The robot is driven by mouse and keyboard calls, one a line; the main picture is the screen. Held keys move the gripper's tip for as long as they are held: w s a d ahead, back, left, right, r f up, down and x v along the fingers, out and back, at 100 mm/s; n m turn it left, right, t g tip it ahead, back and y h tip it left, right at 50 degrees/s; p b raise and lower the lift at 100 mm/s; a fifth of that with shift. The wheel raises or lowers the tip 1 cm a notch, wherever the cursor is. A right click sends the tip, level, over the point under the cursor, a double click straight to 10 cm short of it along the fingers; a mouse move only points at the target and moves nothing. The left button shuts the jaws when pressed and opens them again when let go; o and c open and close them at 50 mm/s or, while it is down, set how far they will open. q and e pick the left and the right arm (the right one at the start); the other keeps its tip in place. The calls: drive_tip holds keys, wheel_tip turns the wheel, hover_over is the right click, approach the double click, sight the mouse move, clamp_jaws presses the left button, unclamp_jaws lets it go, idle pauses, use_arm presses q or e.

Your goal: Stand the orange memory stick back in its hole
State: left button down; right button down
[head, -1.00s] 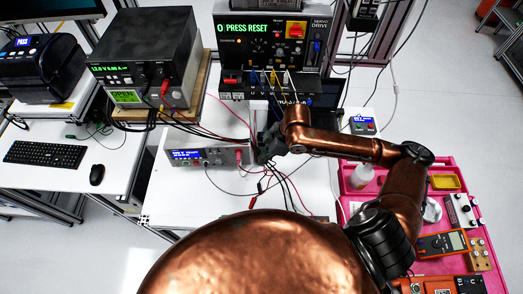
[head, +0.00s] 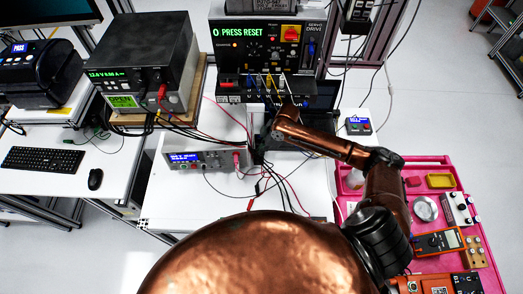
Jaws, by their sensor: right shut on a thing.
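I cannot make out the orange memory stick in the head view. A small wooden block (head: 474,252), with what look like dark holes in its top, sits at the right side of the pink tray (head: 436,165). My right gripper (head: 260,133) is below the servo drive (head: 228,62), among its cables, with its arm reaching in from the right. It is small and dark here. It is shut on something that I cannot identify. My left gripper is not in view.
A bench supply (head: 212,160) stands just left of my right gripper, with loose leads around it. A small button box (head: 358,125) lies to the right. The pink tray also holds an orange multimeter (head: 438,242), a yellow dish (head: 440,181) and a round metal dish (head: 425,208).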

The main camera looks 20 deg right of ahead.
drive_tip(key=shift+f, duration=0.2)
drive_tip(key=c, duration=2.1)
unclamp_jaws()
drive_tip(key=shift+f, duration=0.15)
drive_tip(key=v, duration=1.2)
